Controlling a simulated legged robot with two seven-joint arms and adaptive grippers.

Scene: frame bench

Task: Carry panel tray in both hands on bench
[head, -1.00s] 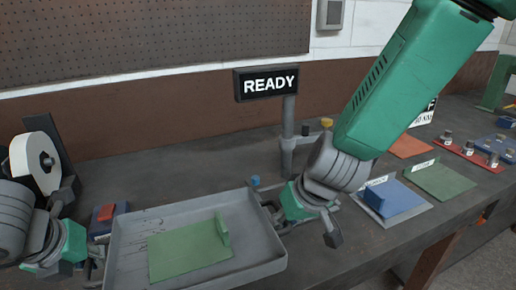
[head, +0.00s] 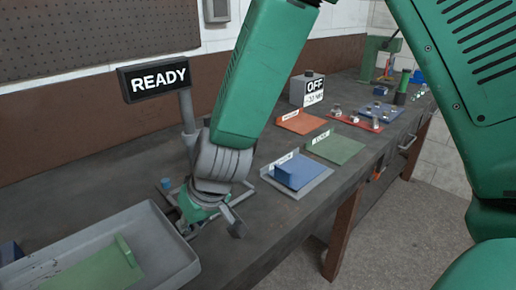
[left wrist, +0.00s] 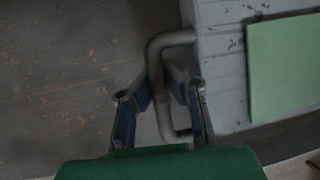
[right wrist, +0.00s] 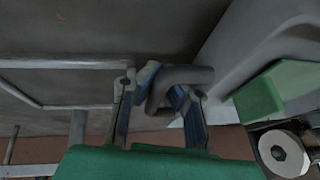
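The grey panel tray (head: 75,242) shows at the lower left of the head view, with a green panel (head: 92,273) with a raised edge lying in it. My right gripper (head: 187,228) is at the tray's right end. In the right wrist view its fingers (right wrist: 163,92) are shut around the tray's bent handle. My left gripper is outside the head view. In the left wrist view its fingers (left wrist: 160,95) are shut around the other tube handle, beside the tray wall (left wrist: 217,60). I cannot tell whether the tray touches the bench.
A READY sign (head: 158,79) on a post stands close behind my right gripper. To the right lie a blue panel (head: 299,171), a green panel (head: 336,147) and an orange panel (head: 302,122). An OFF box (head: 306,90) stands behind. Bench is clear before the blue panel.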

